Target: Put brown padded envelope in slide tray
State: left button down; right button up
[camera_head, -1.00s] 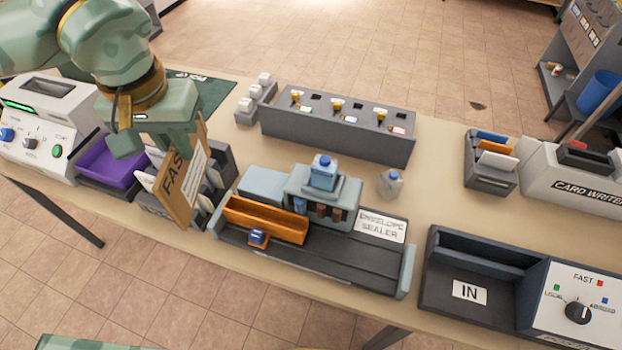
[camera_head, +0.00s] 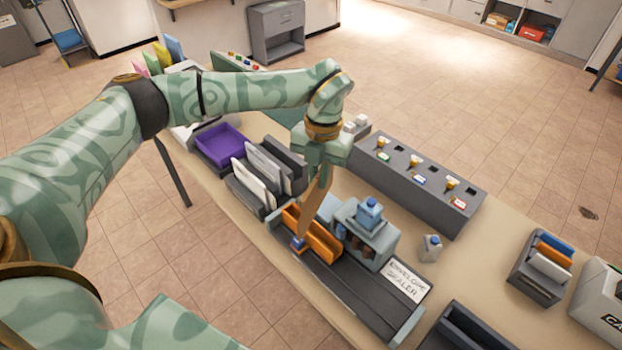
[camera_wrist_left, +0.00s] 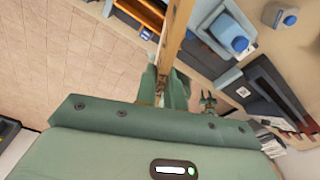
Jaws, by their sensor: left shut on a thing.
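My left gripper (camera_head: 321,165) points down and is shut on the brown padded envelope (camera_head: 317,200). The envelope hangs upright, seen nearly edge-on in the head view. It appears over or in front of the orange tray (camera_head: 325,244) on the envelope sealer; whether its lower edge touches the tray I cannot tell. The orange tray, which looks like the slide tray, has a blue knob (camera_head: 298,244) at its near side. In the left wrist view the envelope (camera_wrist_left: 177,25) extends from the gripper, beside the orange tray (camera_wrist_left: 148,14).
The sealer's blue-capped bottle (camera_head: 369,213) stands just right of the orange tray. A dark rack with white envelopes (camera_head: 265,172) and a purple tray (camera_head: 222,147) lie to the left. A long grey block (camera_head: 415,182) stands behind. The sealer's dark track (camera_head: 355,300) is clear.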

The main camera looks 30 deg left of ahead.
pick_arm(q)
jog(key=f+n, duration=0.1)
jog(key=n, duration=0.2)
jog(key=a+f+n+p, duration=0.1)
jog(key=n, duration=0.3)
jog(key=f+n+h+p, duration=0.1)
jog(key=f+n, duration=0.1)
jog(key=n, duration=0.2)
jog(key=shift+w+a+t, duration=0.15)
jog(key=shift+a+t, duration=0.15)
jog(key=shift+a, duration=0.1)
notch_tip(320, 180, down, 5)
jog(key=n+b, duration=0.2)
jog(key=b, duration=0.1)
jog(key=shift+a+r+n, duration=0.1)
jog(key=shift+n, duration=0.2)
jog(key=shift+r, duration=0.1)
jog(key=shift+f, duration=0.35)
jog(key=shift+f+b, duration=0.8)
jog(key=shift+f, duration=0.4)
